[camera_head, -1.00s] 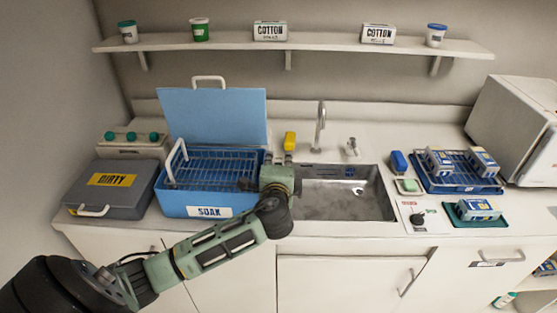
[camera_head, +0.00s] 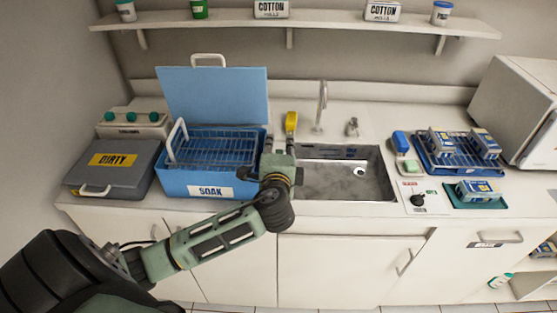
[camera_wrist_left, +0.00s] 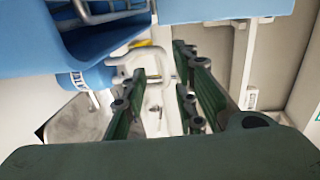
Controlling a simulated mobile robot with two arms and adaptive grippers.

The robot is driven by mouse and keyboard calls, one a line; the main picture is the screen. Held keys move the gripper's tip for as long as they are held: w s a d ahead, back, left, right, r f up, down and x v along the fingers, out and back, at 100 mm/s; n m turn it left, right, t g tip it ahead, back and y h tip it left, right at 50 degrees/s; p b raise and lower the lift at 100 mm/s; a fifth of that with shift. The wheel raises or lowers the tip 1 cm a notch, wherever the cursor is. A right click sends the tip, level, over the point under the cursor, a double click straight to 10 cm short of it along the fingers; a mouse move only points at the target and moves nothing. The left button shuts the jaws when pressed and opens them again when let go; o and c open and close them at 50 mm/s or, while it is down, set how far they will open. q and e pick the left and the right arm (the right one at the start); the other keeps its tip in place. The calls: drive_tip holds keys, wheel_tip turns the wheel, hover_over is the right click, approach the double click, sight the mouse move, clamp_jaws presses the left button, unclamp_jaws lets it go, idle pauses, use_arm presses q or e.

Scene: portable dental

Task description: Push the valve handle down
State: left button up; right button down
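A yellow piece (camera_head: 291,122) stands upright on the counter behind the gap between the SOAK bin and the sink; it may be the valve handle, but I cannot tell for certain. My left gripper (camera_head: 278,145) is just in front of it, at the bin's right edge, with fingers pointing toward the back wall. In the left wrist view, my left gripper (camera_wrist_left: 156,78) has its dark green fingers apart and nothing held between them. A white fitting (camera_wrist_left: 140,64) shows beyond the fingertips, with a small yellow patch (camera_wrist_left: 137,43) beside it. My right gripper is not in view.
The blue SOAK bin (camera_head: 168,184) with raised lid is left of my gripper. The sink (camera_head: 345,200) is right, with a faucet (camera_head: 321,105) and a small tap (camera_head: 352,127) behind. A blue rack tray (camera_head: 425,158) stands farther right. A shelf (camera_head: 330,24) runs above.

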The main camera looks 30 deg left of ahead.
use_arm(q)
drive_tip(key=v, duration=0.8)
drive_tip(key=shift+s, duration=0.2)
drive_tip(key=shift+d, duration=0.1)
drive_tip(key=s+d+f+n+g+h, duration=0.4)
drive_tip(key=s+d+f+n+g, duration=0.15)
drive_tip(key=s+f, duration=0.5)
drive_tip(key=s+d+f+n+g+h, duration=0.55)
drive_tip(key=s+f, duration=0.25)
drive_tip(key=s, duration=0.6)
wheel_tip(320, 180, down, 24)
drive_tip(key=m+y, duration=0.1)
drive_tip(key=s+a+f+g, duration=0.1)
drive_tip(key=s+a+f, duration=0.2)
drive_tip(key=s+f, duration=1.5)
drive_tip(key=shift+g, duration=0.3)
